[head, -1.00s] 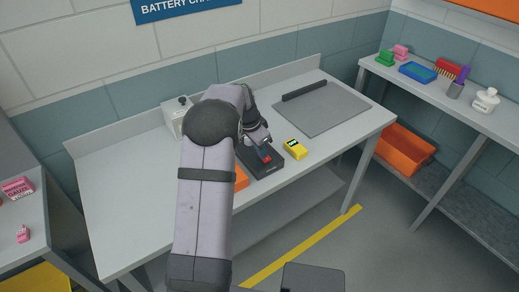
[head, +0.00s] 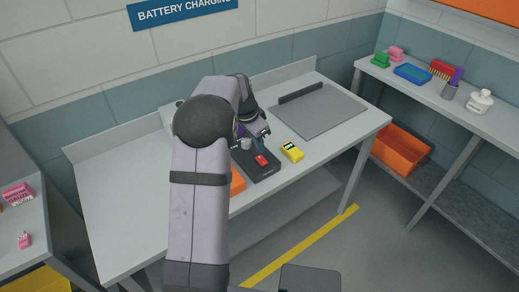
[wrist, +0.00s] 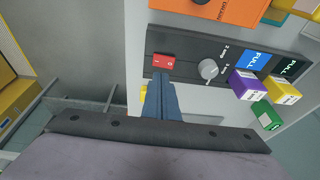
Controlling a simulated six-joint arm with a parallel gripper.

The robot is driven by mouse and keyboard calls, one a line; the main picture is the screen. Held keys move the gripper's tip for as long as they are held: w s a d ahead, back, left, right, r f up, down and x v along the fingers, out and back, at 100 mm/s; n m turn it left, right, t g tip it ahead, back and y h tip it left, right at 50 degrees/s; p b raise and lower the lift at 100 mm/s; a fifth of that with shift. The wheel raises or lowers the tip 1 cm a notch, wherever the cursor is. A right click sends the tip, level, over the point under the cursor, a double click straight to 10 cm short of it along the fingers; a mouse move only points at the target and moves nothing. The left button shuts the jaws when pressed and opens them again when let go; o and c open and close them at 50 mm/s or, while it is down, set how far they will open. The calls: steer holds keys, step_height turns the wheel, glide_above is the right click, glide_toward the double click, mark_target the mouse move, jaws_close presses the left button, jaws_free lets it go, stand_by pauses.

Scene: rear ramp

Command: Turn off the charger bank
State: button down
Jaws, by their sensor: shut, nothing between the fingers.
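The charger bank (head: 265,172) is a black slab lying on the bench; the wrist view shows its dark face (wrist: 186,40). A red rocker switch (head: 261,160) sits near one end; it also shows in the wrist view (wrist: 163,62), marked in white. I cannot tell which side is pressed. Contact cannot be told. My arm partly hides the bank in the head view.
A yellow device (head: 291,152) stands right of the bank, close to my fingers. An orange object (head: 237,180) lies on the left, partly behind my arm. A grey mat (head: 320,111) with a black bar (head: 301,93) lies at the right. The bench's left part is clear.

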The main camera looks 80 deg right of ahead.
steer(key=b+v, duration=0.1)
steer(key=v, duration=0.7)
steer(key=shift+b, duration=0.35)
steer(key=shift+w, duration=0.1)
steer(key=d+b, duration=0.1)
steer(key=b, duration=0.2)
steer(key=shift+w+d+r, duration=0.1)
steer(key=shift+w+d, duration=0.05)
steer(key=shift+d, duration=0.05)
steer(key=shift+r, duration=0.1)
steer(key=p, duration=0.3)
glide_above(261, 157)
steer(key=a, duration=0.1)
steer(key=f, duration=1.2)
steer(key=shift+w+f, duration=0.15)
steer(key=shift+w, duration=0.1)
steer(key=shift+f, duration=0.65)
